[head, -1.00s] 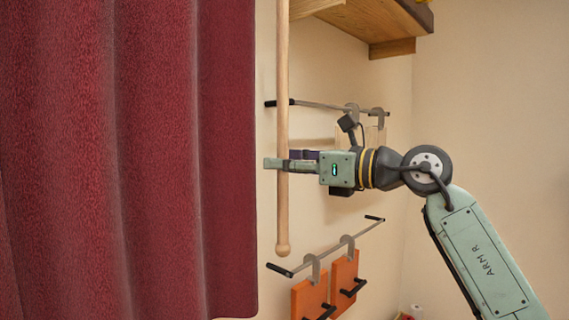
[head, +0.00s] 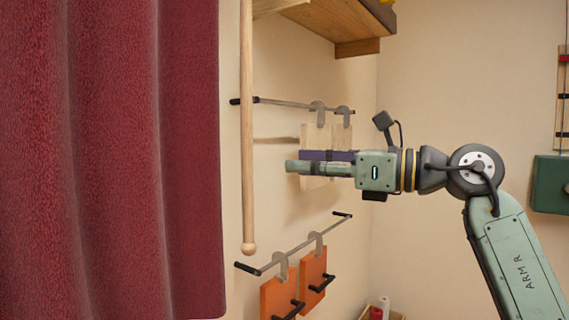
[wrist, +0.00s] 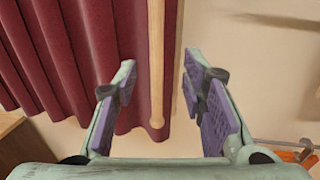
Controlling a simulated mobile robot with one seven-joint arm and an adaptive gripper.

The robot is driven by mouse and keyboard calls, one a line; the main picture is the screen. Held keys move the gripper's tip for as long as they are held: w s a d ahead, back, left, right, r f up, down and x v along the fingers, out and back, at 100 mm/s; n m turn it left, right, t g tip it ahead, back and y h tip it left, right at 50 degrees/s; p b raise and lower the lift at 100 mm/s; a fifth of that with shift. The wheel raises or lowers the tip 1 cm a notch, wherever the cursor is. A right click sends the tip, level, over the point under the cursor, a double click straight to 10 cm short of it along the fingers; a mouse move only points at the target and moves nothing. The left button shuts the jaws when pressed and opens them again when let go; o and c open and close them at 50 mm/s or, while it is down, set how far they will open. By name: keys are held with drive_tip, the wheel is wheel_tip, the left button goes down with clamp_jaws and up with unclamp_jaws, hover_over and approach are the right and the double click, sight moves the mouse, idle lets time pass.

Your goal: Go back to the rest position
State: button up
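My gripper (head: 292,162) is in the middle of the head view, pointing left and level. In the wrist view its two purple-padded fingers (wrist: 160,85) stand wide apart with nothing between them. The wooden rod (head: 248,130) hangs upright beside the red curtain (head: 120,150). In the head view the rod is left of my fingertips, with a gap between. The rod also shows in the wrist view (wrist: 156,60), beyond the fingers, its rounded lower end hanging free. Its top is out of view.
A wooden shelf (head: 340,20) is above my gripper. Wall rails carry pale boards (head: 343,140) behind the gripper and orange boards (head: 313,268) below it. A green box (head: 552,185) is on the right wall. A box with small rolls (head: 385,308) is below.

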drive_tip(key=shift+s+d, duration=0.15)
drive_tip(key=shift+d, duration=0.15)
